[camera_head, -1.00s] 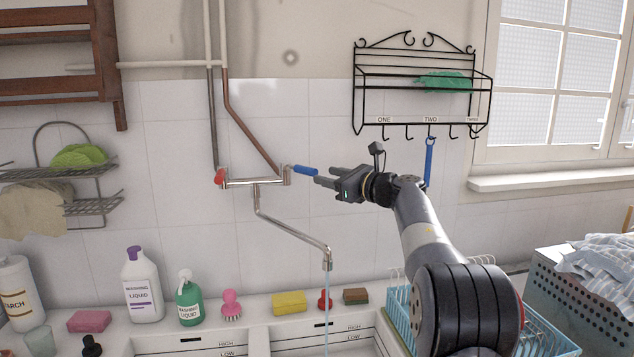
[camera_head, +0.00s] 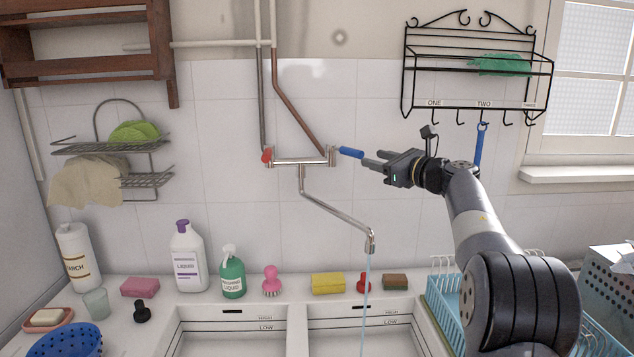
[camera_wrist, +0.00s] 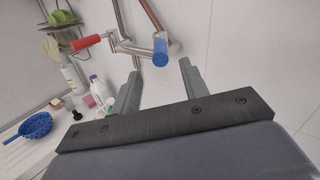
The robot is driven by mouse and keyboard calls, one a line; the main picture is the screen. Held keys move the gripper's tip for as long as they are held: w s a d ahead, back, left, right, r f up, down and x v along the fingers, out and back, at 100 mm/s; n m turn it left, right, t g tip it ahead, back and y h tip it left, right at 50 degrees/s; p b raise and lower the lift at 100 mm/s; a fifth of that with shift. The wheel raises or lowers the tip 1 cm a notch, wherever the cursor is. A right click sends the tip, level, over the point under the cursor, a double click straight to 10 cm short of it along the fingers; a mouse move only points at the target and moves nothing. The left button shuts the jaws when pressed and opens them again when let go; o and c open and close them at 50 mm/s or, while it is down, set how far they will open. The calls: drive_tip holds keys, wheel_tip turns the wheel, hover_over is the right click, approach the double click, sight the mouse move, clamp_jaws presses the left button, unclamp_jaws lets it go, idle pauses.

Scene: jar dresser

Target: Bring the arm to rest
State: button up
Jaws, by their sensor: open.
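My gripper (camera_head: 374,163) is open and empty, held out in front of the tiled wall above the right basin. Its fingertips point left at the tap's blue handle (camera_head: 350,152), with a small gap showing in the head view. In the wrist view, the blue handle (camera_wrist: 160,52) lies beyond and between the two open fingers (camera_wrist: 158,80), apart from them. The tap's red handle (camera_head: 267,155) is at its left end. Water (camera_head: 365,300) runs from the spout (camera_head: 371,243) into the right basin.
A black wire rack (camera_head: 475,75) with hooks hangs above right of my gripper, a blue item (camera_head: 480,148) on one hook. A blue dish rack (camera_head: 447,300) stands beneath my arm. Bottles (camera_head: 189,258), sponges (camera_head: 328,283) and a brush (camera_head: 271,280) line the sink's back ledge.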

sight(358, 153)
drive_tip(key=p+x, duration=0.3)
drive_tip(key=x, duration=0.4)
drive_tip(key=shift+w+a+r, duration=0.15)
drive_tip(key=shift+w+a, duration=0.1)
drive_tip(key=shift+w, duration=0.05)
drive_tip(key=shift+d+n+g+y+p, duration=0.3)
drive_tip(key=shift+d+y+p, duration=0.1)
drive_tip(key=shift+p, duration=0.2)
drive_tip(key=shift+f, duration=0.2)
